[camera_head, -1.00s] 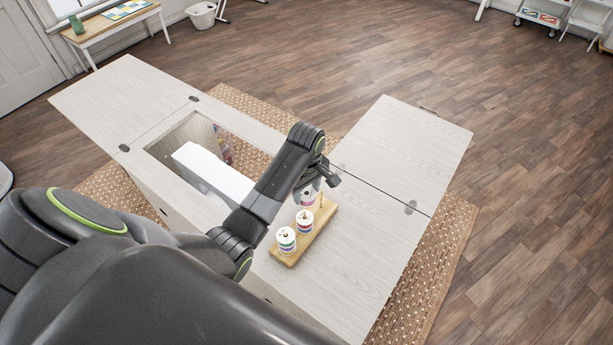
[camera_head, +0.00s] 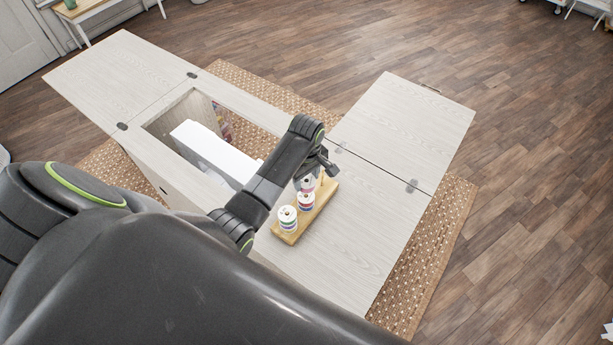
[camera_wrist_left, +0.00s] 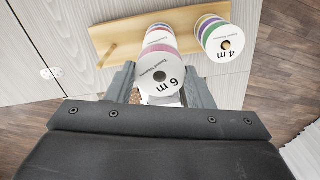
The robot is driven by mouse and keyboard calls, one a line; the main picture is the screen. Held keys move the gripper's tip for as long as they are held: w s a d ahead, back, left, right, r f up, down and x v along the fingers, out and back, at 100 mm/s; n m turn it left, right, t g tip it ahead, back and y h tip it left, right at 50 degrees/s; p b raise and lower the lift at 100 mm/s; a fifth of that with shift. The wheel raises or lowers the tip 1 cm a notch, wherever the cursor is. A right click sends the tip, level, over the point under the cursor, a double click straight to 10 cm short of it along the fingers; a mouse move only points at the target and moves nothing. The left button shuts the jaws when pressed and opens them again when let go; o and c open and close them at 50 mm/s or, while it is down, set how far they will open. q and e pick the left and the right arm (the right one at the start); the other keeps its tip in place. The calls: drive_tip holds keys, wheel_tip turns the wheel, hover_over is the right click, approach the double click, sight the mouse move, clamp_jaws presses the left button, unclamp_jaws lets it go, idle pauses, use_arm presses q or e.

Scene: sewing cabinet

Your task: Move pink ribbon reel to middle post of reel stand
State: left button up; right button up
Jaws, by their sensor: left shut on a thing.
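My left gripper (camera_head: 306,178) is shut on the pink ribbon reel (camera_wrist_left: 160,77), which has a white end marked "6 m". The fingers (camera_wrist_left: 160,88) flank it in the left wrist view. The wooden reel stand (camera_head: 276,231) lies on the cabinet top. Its far post (camera_wrist_left: 106,55) is bare. A reel with green and purple bands (camera_wrist_left: 213,36), marked "4 m", sits at the other end. In the head view, a reel (camera_head: 306,201) sits mid-stand, just below the held reel. I cannot tell whether these two touch. My right gripper is not in view.
The pale cabinet top (camera_head: 350,245) is clear to the right of the stand. Left of my forearm is an opening with a white sewing machine (camera_head: 207,150) in it. A raised or folded-out leaf (camera_head: 405,125) extends behind, and a woven rug (camera_head: 440,240) lies below.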

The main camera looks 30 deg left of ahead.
use_arm(q)
drive_tip(key=shift+a, duration=0.1)
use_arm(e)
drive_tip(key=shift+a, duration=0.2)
use_arm(q)
drive_tip(key=shift+f, duration=0.55)
drive_tip(key=shift+f+b, duration=0.3)
drive_tip(key=shift+f, duration=0.05)
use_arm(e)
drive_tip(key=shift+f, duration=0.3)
use_arm(q)
drive_tip(key=shift+f+b, duration=0.8)
drive_tip(key=shift+f, duration=0.6)
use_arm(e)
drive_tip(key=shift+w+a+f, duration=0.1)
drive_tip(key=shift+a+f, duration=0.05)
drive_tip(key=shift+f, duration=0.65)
use_arm(q)
drive_tip(key=o, duration=1)
